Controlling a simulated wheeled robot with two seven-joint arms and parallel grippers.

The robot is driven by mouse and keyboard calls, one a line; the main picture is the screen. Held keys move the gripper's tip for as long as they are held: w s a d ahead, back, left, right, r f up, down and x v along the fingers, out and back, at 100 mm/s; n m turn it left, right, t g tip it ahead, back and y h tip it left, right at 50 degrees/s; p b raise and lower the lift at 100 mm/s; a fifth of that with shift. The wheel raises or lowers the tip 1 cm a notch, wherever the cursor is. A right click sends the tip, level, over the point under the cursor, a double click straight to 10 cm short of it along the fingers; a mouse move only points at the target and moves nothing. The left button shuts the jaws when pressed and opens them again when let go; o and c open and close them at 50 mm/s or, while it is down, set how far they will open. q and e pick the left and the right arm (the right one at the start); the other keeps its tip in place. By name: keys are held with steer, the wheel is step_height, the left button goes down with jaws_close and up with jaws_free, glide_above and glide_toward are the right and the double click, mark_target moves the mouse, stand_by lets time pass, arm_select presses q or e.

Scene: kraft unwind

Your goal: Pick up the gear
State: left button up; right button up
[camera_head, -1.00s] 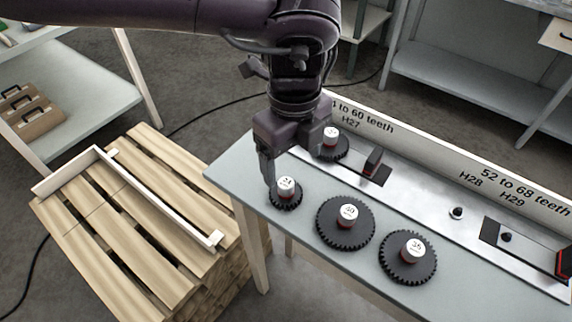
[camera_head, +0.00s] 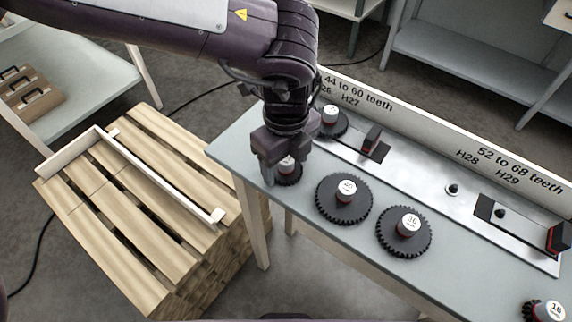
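Several black gears with white-topped hubs are on the grey table (camera_head: 262,193). A small gear (camera_head: 289,177) sits near the table's left end, partly hidden by my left gripper (camera_head: 280,172), which is right over its hub. I cannot tell whether the fingers are closed on it. A larger gear marked 40 (camera_head: 343,200) lies to its right, and one marked 36 (camera_head: 404,232) further right. Another gear (camera_head: 331,121) is behind, by the sign board. A gear marked 16 (camera_head: 545,311) is at the lower right corner. My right gripper is not in view.
A metal plate (camera_head: 425,178) with pegs and black-and-red blocks runs along the table before a lettered board (camera_head: 440,130). A wooden pallet stack (camera_head: 110,220) with a pale frame (camera_head: 160,180) stands left. Shelves are behind.

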arm_select(q)
steer(key=c, duration=1.1)
steer(key=shift+o, duration=0.2)
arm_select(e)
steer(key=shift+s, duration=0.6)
arm_select(q)
steer(key=shift+r, duration=0.1)
